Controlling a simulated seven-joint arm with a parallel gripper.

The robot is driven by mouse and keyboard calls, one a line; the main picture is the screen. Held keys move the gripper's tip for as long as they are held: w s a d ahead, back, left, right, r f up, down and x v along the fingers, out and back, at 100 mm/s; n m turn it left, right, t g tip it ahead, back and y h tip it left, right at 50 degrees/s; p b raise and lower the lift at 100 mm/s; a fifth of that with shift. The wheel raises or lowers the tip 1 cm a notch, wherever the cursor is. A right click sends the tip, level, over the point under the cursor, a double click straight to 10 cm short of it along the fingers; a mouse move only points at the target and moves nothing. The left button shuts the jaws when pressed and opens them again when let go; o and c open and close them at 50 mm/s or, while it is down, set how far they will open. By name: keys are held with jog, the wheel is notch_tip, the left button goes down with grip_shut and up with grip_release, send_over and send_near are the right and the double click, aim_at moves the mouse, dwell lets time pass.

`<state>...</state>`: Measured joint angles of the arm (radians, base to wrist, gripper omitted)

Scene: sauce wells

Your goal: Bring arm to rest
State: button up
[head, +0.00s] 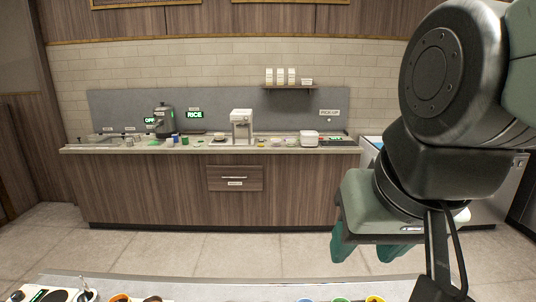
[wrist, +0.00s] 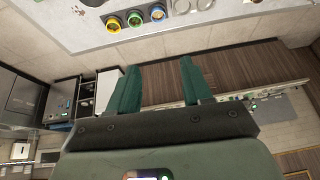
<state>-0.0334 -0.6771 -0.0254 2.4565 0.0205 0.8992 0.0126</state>
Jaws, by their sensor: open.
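My gripper (head: 372,250) hangs at the right of the head view, in front of the far counter and above the floor. Its two green fingers point down. In the wrist view my gripper (wrist: 160,85) shows its two green fingers spread apart with nothing between them. It is open and empty, and touches nothing that I can see.
A near counter (head: 230,290) runs along the bottom edge, with a yellow-rimmed well (head: 375,299) and a green-rimmed one (head: 341,299). The wells also show in the wrist view (wrist: 135,19). Across the clear floor (head: 200,250) stands a wooden counter (head: 140,195) with a rice cooker (head: 164,120).

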jog(key=shift+s+f+n, duration=0.1)
jog(key=shift+s+n, duration=0.2)
jog(key=shift+s, duration=0.45)
